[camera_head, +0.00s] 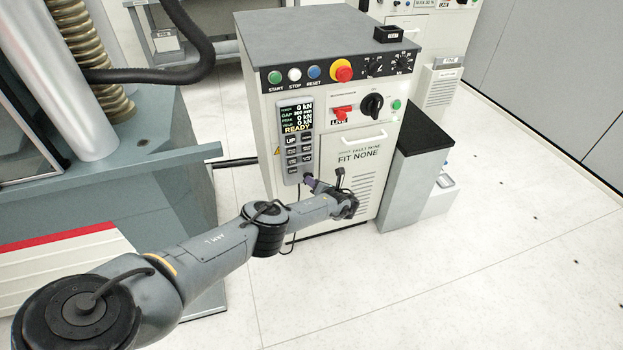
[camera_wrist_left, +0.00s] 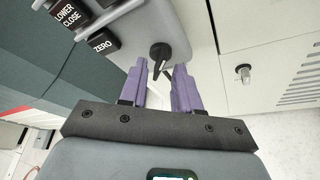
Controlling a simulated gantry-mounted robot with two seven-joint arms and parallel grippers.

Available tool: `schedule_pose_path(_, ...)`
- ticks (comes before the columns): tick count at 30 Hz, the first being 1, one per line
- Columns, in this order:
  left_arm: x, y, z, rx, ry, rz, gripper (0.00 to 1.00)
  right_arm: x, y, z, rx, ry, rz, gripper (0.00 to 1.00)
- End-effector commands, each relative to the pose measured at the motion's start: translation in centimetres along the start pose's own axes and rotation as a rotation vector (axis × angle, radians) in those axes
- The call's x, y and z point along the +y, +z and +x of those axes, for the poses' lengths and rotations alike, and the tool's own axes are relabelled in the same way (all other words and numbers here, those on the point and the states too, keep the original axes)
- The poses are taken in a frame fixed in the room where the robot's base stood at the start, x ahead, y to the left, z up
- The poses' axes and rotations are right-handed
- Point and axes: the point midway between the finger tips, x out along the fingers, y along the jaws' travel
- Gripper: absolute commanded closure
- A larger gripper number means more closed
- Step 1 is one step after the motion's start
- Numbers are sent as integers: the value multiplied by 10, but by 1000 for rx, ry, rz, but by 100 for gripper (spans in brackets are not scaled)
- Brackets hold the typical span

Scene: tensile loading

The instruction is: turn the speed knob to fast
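A small black knob (camera_wrist_left: 160,54) sits on the lower end of the grey hand control panel (camera_head: 297,140), below the ZERO button (camera_wrist_left: 103,41). It lies in line with the gap between the purple fingers of my left gripper (camera_wrist_left: 160,72), at their tips. The fingers are apart, with nothing visibly clamped; I cannot tell whether they touch the knob. In the head view, my left gripper (camera_head: 312,183) is at the panel's lower end and the knob is hidden. The knob's speed markings cannot be read. My right gripper is not in view.
The control cabinet (camera_head: 345,160) carries several buttons, a red emergency stop (camera_head: 341,70), a black rotary switch (camera_head: 371,104) and a red LIVE switch (camera_head: 342,113). A small metal keyed fitting (camera_wrist_left: 243,73) is beside the panel. A grey bin (camera_head: 405,185) stands right; the floor in front is clear.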

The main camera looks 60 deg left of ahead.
Motion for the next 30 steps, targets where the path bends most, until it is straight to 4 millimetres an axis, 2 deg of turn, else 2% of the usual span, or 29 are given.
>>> schedule_pose_path(1,3,4,-12,0,-3,2,68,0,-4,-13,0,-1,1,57)
schedule_pose_path(3,4,5,-24,0,-3,2,68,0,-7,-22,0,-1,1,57)
schedule_pose_path(12,2,2,-69,0,0,2,68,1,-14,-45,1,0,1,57)
schedule_pose_path(18,1,0,-81,0,0,1,68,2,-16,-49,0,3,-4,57)
schedule_pose_path(30,1,0,-83,0,1,0,68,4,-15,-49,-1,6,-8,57)
